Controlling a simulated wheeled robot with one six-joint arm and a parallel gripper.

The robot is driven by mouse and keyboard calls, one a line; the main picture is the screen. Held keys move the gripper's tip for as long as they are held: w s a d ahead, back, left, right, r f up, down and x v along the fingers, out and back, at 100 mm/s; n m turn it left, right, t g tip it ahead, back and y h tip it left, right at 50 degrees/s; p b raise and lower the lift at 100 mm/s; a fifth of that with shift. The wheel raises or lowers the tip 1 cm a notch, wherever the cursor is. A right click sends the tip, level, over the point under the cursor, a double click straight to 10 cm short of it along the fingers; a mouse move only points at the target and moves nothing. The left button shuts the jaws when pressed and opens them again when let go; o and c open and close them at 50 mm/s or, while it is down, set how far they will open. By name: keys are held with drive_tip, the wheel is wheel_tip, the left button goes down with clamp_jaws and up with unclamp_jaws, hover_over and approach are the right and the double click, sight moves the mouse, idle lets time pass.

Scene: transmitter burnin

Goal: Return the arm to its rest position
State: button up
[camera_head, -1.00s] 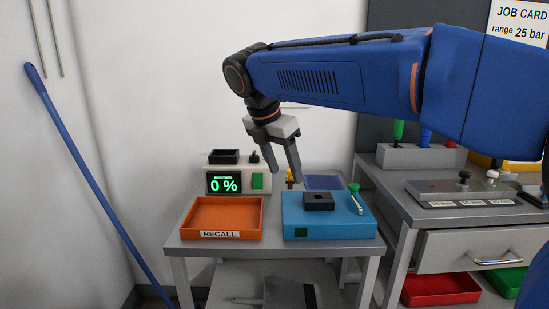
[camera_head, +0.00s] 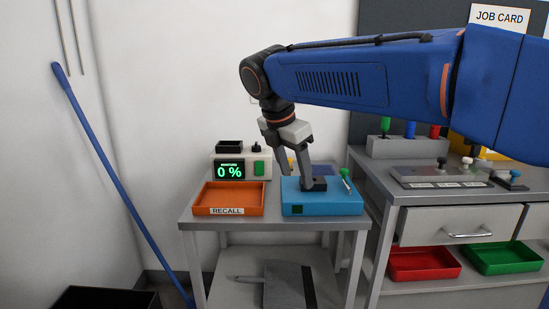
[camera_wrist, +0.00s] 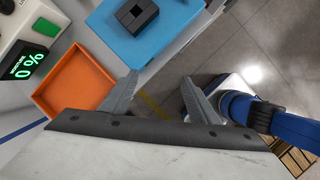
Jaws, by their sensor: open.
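My gripper (camera_head: 293,162) hangs at the end of my blue arm, jaws open and empty, above the small table at the left. In the head view its fingers overlap the black block on the blue box (camera_head: 322,205). In the wrist view the two fingers (camera_wrist: 158,97) are spread wide with nothing between them but floor. The black block (camera_wrist: 137,14) there lies ahead of the fingers, on top of the blue box (camera_wrist: 165,38), apart from them.
An orange RECALL tray (camera_head: 228,198) and a moisture meter (camera_head: 242,168) reading 0 % share the table. A workbench (camera_head: 430,222) with a drawer, red tray (camera_head: 423,263) and green tray (camera_head: 502,256) stands right. A blue pole (camera_head: 118,178) leans at left.

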drive_tip(key=s+d+f+m, duration=0.3)
drive_tip(key=s+d+m, duration=0.25)
drive_tip(key=d, duration=0.45)
drive_tip(key=s+d+f+m+t+y, duration=0.1)
drive_tip(key=s+d+f+m, duration=0.6)
drive_tip(key=s+f+m, duration=0.2)
drive_tip(key=s+d+f+m+y, duration=0.1)
drive_tip(key=s+d+f+m, duration=0.6)
drive_tip(key=s+f+m, duration=0.2)
drive_tip(key=shift+s+m+t+y, duration=0.4)
drive_tip(key=shift+s+m, duration=0.4)
drive_tip(key=shift+m, duration=0.25)
drive_tip(key=shift+f, duration=0.1)
drive_tip(key=shift+c, duration=0.5)
